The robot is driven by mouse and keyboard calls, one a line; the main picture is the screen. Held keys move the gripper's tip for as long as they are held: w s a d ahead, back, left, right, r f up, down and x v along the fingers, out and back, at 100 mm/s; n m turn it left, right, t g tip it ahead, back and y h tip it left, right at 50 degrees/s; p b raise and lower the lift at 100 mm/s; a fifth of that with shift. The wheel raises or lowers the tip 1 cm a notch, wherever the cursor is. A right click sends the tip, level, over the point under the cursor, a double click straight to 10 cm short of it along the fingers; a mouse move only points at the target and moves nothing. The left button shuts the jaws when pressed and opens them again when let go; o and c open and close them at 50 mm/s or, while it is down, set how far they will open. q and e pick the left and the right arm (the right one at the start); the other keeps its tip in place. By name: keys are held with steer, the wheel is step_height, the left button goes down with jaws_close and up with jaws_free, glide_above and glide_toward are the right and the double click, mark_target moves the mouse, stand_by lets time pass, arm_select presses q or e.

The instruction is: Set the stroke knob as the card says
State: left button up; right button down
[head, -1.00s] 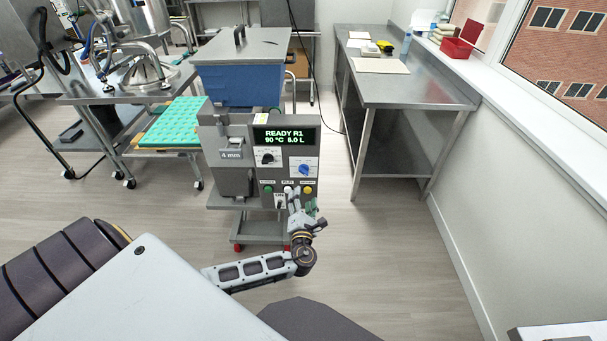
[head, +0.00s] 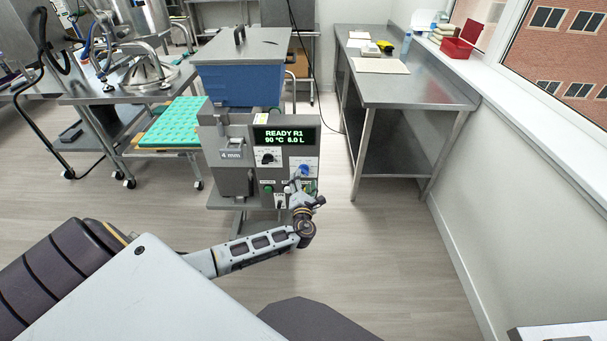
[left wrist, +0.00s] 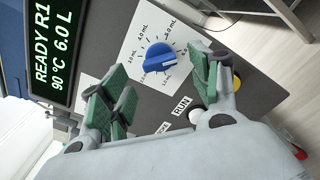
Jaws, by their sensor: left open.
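The blue stroke knob (head: 304,170) is on the right of the depositor's front panel, below the display (head: 285,136) reading "READY R1 90 °C 6.0 L". In the left wrist view the knob (left wrist: 160,57) sits on a white dial plate (left wrist: 150,35) with mL marks around it; which mark it points to is unclear. My left gripper (head: 302,186) is at the panel just below the knob. In the wrist view its green-padded fingers (left wrist: 163,92) are open, apart and empty, with the knob beyond the gap between them. No card is clearly identifiable. My right gripper is out of view.
A black knob (head: 267,157) sits up and left of the blue one. Buttons, including a white one (left wrist: 196,115) and a yellow one (left wrist: 236,83), lie close to the fingers. A steel bench (head: 410,92) stands at the right; the floor between is clear.

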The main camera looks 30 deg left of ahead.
mark_target(303, 174)
arm_select(q)
steer(key=x, duration=0.3)
steer(key=shift+w+a, duration=0.3)
steer(key=shift+w, duration=0.25)
steer(key=shift+w+a, duration=0.2)
steer(key=shift+w, duration=0.05)
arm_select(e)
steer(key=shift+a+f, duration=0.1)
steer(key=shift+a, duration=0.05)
arm_select(q)
steer(key=shift+c, duration=0.5)
